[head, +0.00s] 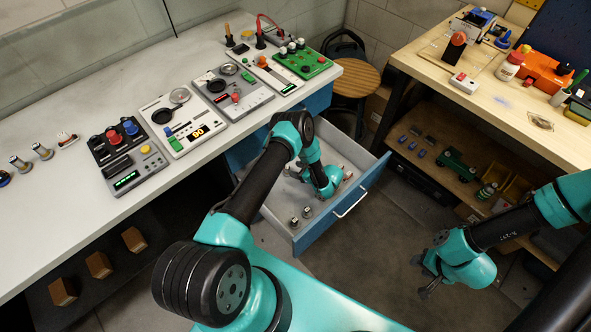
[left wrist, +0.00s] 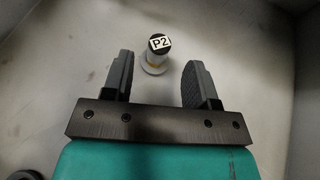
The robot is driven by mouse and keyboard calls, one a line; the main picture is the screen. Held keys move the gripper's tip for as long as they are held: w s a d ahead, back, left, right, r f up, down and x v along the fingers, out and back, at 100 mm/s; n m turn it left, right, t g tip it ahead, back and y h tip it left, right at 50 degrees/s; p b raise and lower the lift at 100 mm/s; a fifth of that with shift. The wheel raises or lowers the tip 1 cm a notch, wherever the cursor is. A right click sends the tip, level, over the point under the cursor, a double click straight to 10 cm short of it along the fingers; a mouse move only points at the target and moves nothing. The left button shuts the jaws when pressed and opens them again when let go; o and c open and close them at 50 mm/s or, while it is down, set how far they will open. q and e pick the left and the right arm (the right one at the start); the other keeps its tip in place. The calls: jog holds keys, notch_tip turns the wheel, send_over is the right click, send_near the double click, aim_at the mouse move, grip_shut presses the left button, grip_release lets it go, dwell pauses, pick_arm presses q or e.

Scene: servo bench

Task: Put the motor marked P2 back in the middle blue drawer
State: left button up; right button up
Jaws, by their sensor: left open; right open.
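The motor marked P2 (left wrist: 154,60) stands upright on a pale grey drawer floor in the left wrist view, its black top labelled P2. My left gripper (left wrist: 159,68) is open, with one finger on each side of the motor's lower part and nothing gripped. In the head view my left gripper (head: 334,186) is down inside an open blue drawer (head: 352,208) and mostly hides what is under it. Which drawer of the stack this is, I cannot tell. My right gripper (head: 428,278) is open and empty over the floor at the right.
Small motors (head: 300,217) stand near the drawer's front left corner. The grey bench (head: 60,215) holds several control panels and motors along its left part. A wooden stool (head: 352,80) stands behind the drawer. A wooden workbench (head: 500,108) with tools is at the right.

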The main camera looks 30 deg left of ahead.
pick_arm(q)
jog(key=shift+s+a+g+h, duration=0.1)
jog(key=shift+s+g+h, duration=0.2)
jog(key=shift+s+h, duration=0.15)
jog(key=s+d+n+g+h, duration=0.1)
jog(key=s+h, duration=0.1)
jog(key=s, duration=0.1)
jog(key=s+r+n+g+h, duration=0.1)
jog(key=s+g+h, duration=0.1)
jog(key=s, duration=0.1)
jog(key=s+d+n+g+h, duration=0.1)
jog(key=s+n+h, duration=0.1)
jog(key=s, duration=0.1)
jog(key=shift+s+d+r+g, duration=0.15)
jog(key=shift+s+d+g, duration=0.15)
jog(key=shift+d, duration=0.05)
jog(key=s+d+r+n+t+h, duration=0.1)
jog(key=s+d+r+n+h, duration=0.8)
jog(key=s+r+n+h, duration=0.15)
notch_tip(320, 180, up, 9)
jog(key=s+a+n+t, duration=0.1)
jog(key=s+n+t, duration=0.1)
jog(key=n+t, duration=0.3)
jog(key=shift+s+f, duration=0.2)
jog(key=shift+s, duration=0.2)
jog(key=shift+n, duration=0.25)
jog(key=shift+c, duration=0.3)
